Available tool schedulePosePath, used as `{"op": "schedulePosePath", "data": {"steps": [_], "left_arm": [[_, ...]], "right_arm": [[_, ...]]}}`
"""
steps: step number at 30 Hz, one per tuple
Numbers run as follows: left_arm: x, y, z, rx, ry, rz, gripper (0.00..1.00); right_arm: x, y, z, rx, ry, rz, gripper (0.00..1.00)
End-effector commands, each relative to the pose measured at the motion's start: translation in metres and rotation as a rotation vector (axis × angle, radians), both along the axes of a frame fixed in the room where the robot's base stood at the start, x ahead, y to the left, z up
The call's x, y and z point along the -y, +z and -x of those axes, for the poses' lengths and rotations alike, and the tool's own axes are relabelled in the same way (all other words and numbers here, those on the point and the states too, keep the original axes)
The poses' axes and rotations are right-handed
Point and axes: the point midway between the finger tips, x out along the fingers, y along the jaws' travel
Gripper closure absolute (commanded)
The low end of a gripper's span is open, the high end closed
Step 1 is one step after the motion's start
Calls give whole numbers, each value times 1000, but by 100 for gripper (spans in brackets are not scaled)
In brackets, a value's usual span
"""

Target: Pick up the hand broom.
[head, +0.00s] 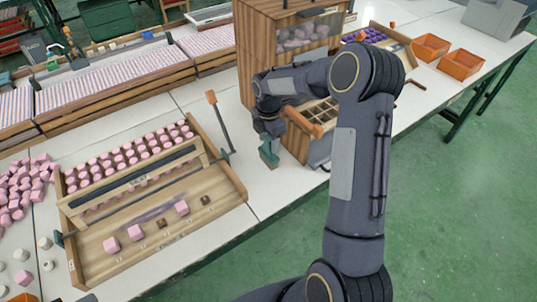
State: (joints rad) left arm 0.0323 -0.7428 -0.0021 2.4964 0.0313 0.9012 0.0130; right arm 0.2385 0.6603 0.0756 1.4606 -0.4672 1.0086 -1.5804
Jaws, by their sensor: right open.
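I cannot pick out a hand broom with certainty. A dark tool with an orange end (212,98) stands at the right back corner of the wooden tray (238,184). An orange handle-like bar (303,122) shows at the wooden box with compartments, just right of my right gripper; what it belongs to is partly hidden. My right gripper (268,155) is open, with teal fingertips, pointing down over the white table between the tray and the box. I see nothing held in it. My left gripper is not in view.
Pink blocks fill the back of the tray, with a few in front. Loose pink blocks (18,190) lie at the left. A tall wooden cabinet (262,45) stands behind my right arm. Orange bins (431,47) stand at the right back. Bare white table (200,235) shows along the front edge.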

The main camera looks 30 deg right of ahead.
Motion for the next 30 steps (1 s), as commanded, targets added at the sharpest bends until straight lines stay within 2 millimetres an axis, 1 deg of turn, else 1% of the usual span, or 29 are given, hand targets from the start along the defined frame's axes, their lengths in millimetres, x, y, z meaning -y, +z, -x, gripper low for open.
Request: {"op": "schedulePosePath", "data": {"steps": [1,2,12,13,24,26,30], "left_arm": [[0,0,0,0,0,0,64],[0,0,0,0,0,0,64],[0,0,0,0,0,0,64],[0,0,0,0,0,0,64],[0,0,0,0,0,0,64],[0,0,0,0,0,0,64],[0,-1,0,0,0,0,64]], "right_arm": [[0,0,0,0,0,0,49],[0,0,0,0,-1,0,52],[0,1,0,0,-1,0,97],[0,1,0,0,-1,0,100],[0,3,0,2,-1,0,100],[0,6,-1,3,-1,0,100],[0,19,-1,5,-2,0,100]]}}
